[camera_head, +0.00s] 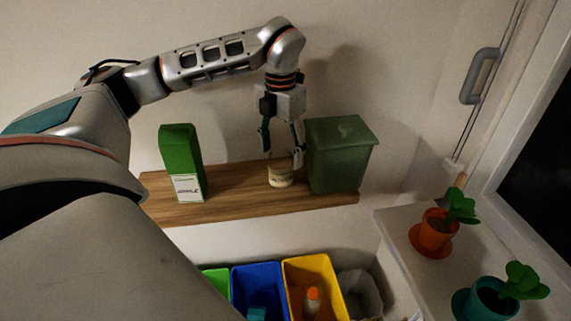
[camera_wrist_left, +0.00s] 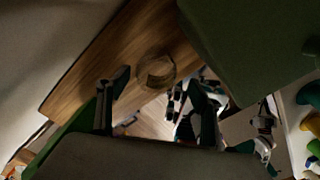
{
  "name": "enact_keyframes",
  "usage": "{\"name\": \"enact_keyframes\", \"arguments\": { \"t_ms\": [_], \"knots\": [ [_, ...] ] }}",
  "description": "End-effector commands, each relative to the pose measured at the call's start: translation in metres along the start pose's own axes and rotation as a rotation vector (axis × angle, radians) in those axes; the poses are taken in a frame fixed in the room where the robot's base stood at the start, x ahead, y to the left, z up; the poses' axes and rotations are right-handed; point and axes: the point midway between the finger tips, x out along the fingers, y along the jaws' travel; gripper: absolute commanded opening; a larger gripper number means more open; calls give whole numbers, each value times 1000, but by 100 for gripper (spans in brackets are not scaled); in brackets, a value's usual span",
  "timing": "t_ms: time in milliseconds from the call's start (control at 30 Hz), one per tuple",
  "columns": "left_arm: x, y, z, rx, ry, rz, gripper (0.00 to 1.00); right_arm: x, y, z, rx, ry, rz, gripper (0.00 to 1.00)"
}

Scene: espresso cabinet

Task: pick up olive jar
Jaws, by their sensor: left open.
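A small pale jar with a label (camera_head: 280,178), which looks like the olive jar, stands upright on the wooden shelf (camera_head: 232,196). The green bin is close on its right. My left gripper (camera_head: 283,157) points down with its fingers spread, just above the jar or around its top; I cannot tell which. In the left wrist view the jar (camera_wrist_left: 157,72) is seen from above, beyond the open fingertips (camera_wrist_left: 160,88), with nothing held. My right gripper is not in view.
A green carton (camera_head: 180,150) stands on the shelf's left, and a green lidded bin (camera_head: 340,155) on its right. Below are blue (camera_head: 258,275) and yellow (camera_head: 308,268) bins. An orange-potted plant (camera_head: 433,235) and a teal-potted plant (camera_head: 495,297) stand at right.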

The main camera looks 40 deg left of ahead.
Motion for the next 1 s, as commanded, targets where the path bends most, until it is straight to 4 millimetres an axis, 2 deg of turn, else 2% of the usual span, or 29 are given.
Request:
{"name": "enact_keyframes", "arguments": {
  "t_ms": [500, 800, 833, 1000],
  "knots": [
    [61, 7, 5, 2, 1, -1, 65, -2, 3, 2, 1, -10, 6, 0],
    [67, 6, 5, 2, -1, -1, 65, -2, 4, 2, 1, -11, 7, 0],
    [67, 6, 5, 2, -1, -1, 62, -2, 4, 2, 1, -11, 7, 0],
    [67, 6, 5, 2, -1, -1, 19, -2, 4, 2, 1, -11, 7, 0]
  ]
}}
